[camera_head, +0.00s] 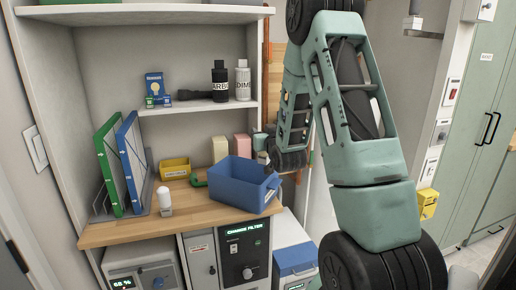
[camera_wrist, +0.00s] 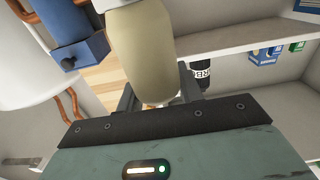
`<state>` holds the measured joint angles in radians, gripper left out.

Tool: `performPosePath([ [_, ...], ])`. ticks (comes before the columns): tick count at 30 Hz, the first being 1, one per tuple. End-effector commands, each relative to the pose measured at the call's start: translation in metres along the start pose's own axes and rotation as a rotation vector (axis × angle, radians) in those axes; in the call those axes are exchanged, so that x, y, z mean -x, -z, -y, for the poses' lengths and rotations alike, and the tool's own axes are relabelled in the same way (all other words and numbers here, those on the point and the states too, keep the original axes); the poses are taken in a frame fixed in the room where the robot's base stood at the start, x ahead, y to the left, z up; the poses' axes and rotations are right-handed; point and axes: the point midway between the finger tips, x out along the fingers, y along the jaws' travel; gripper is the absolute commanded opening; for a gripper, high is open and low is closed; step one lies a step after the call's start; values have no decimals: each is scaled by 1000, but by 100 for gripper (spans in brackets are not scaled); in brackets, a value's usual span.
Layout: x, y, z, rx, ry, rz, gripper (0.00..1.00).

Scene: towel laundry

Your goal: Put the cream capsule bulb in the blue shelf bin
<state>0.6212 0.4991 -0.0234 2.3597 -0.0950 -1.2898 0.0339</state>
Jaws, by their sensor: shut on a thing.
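The cream capsule bulb (camera_wrist: 148,55) fills the middle of the wrist view, its white end at the top edge. My gripper (camera_wrist: 158,98) is shut on it, with a dark finger on each side. In the head view the bulb and fingertips are not clearly seen behind my arm. The blue shelf bin (camera_head: 232,192) stands on the wooden counter near its right front edge, just left of my wrist. I cannot tell the height of the bulb over the counter.
The wooden counter (camera_head: 135,232) holds a small white bulb-like thing (camera_head: 165,201), a yellow bin (camera_head: 175,168), and green and blue upright panels (camera_head: 132,160) in a rack. Cream and pink blocks stand behind the blue bin. A shelf (camera_head: 190,108) with bottles hangs above.

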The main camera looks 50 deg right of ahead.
Motion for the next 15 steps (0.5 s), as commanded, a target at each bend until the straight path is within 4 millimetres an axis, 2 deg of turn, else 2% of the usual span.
performPosePath([
  [15,0,-49,0,-1,0,0,14],
])
